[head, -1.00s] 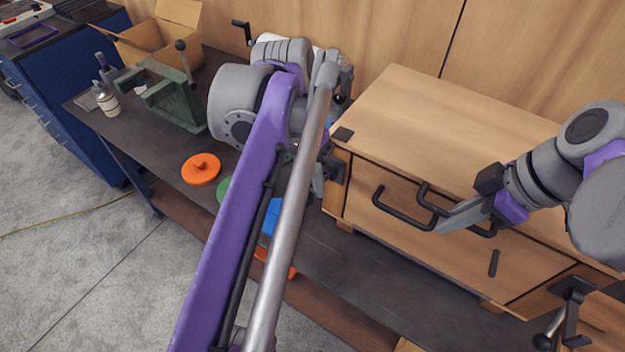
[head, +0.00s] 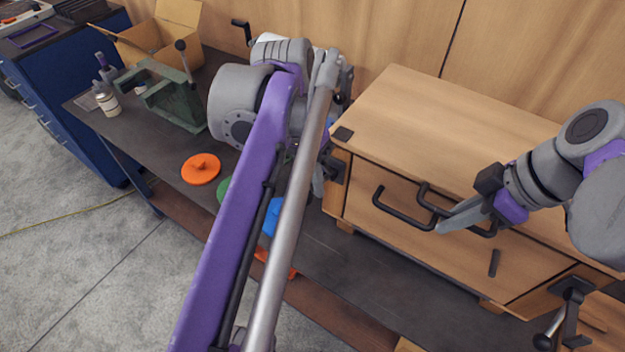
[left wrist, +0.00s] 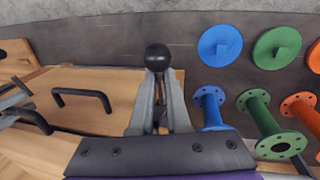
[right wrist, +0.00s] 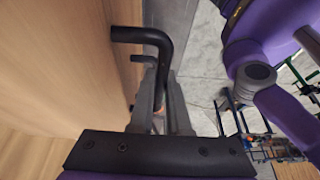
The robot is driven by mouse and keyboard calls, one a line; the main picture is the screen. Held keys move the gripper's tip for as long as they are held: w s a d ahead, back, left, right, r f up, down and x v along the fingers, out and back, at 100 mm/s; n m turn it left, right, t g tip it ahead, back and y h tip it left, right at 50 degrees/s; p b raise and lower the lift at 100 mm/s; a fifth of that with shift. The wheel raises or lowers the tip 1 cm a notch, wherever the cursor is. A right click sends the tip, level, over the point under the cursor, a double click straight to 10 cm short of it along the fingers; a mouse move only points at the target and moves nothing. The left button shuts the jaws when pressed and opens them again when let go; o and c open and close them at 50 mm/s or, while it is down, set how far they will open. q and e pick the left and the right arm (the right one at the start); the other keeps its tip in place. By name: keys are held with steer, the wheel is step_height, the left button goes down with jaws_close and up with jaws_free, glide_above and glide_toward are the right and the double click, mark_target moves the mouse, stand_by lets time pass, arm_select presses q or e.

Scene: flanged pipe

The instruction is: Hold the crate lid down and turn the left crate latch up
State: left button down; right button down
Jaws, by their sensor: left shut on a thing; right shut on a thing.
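The wooden crate (head: 450,262) stands on the bench with its lid (head: 480,150) lying on it, looking closed. My right gripper (head: 445,226) is shut on a black bar handle at the crate's front; the handle (right wrist: 150,36) runs between its fingers in the right wrist view. The left latch (head: 336,166) is at the crate's left end, partly hidden by my left arm. My left gripper (left wrist: 158,100) is shut on the latch's lever, with the black ball knob (left wrist: 157,58) showing beyond the fingertips. In the head view my left arm hides most of that grip.
Another black handle (head: 385,208) sticks out of the crate front. The right latch (head: 570,295) has its lever slanting down. A green fixture (head: 165,95) and an open cardboard box (head: 150,45) stand farther left.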

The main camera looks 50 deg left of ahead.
stand_by(0.4)
arm_select(q)
steer(key=shift+w+a+r+g+h, duration=0.15)
steer(key=shift+w+r+g+h, duration=0.25)
steer(key=shift+g, duration=0.7)
steer(key=shift+w+a+r+g+h, duration=0.15)
steer(key=shift+w+r+g, duration=0.35)
steer(key=shift+g, duration=0.6)
steer(key=shift+s, duration=0.1)
steer(key=c, duration=0.9)
jaws_free()
steer(key=shift+r, duration=0.1)
steer(key=v, duration=1.2)
steer(key=shift+s, duration=0.25)
